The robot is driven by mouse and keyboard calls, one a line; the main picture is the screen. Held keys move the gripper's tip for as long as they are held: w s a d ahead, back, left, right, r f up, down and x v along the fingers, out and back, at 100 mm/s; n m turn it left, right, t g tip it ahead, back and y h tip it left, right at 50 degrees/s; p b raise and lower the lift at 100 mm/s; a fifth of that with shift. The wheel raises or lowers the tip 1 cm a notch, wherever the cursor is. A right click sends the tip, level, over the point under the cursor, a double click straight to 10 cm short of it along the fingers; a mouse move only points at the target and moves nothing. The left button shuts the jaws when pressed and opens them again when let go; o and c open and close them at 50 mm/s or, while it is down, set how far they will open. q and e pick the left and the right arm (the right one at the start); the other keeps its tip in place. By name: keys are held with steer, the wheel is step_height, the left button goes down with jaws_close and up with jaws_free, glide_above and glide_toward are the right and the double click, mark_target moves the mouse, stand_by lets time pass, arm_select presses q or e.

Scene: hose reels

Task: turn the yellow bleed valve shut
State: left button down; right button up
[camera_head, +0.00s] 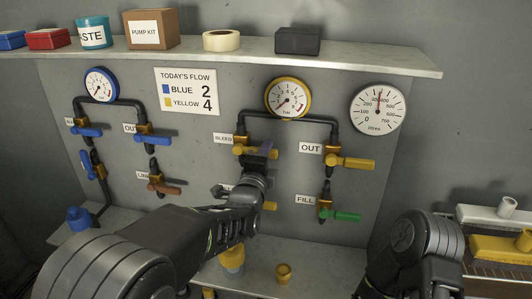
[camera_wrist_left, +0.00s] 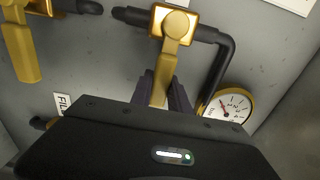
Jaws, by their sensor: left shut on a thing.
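The yellow bleed valve sits on the grey panel below the yellow-rimmed gauge, next to its BLEED label. Its handle (camera_head: 241,150) points to the right, roughly level, in the head view. My left gripper (camera_head: 264,152) reaches up from below and is shut on this handle, covering its outer part. In the left wrist view the handle (camera_wrist_left: 169,62) hangs from its brass body between the two dark fingers of the left gripper (camera_wrist_left: 164,92). My right arm shows at lower right, but its gripper cannot be seen.
The yellow OUT valve (camera_head: 352,163) and green FILL valve (camera_head: 342,215) are to the right. Blue-handled valves (camera_head: 155,139) and a brown-handled valve (camera_head: 164,189) are on the left. A shelf (camera_head: 380,60) with boxes overhangs the panel. My left forearm hides a lower yellow valve partly.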

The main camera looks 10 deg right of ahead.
arm_select(q)
steer(key=shift+f, duration=0.1)
steer(key=c, duration=1.2)
jaws_free()
steer(key=shift+c, duration=0.2)
steer(key=b+v, duration=0.1)
steer(key=v, duration=0.6)
steer(key=shift+s, duration=0.35)
steer(key=shift+a, duration=0.1)
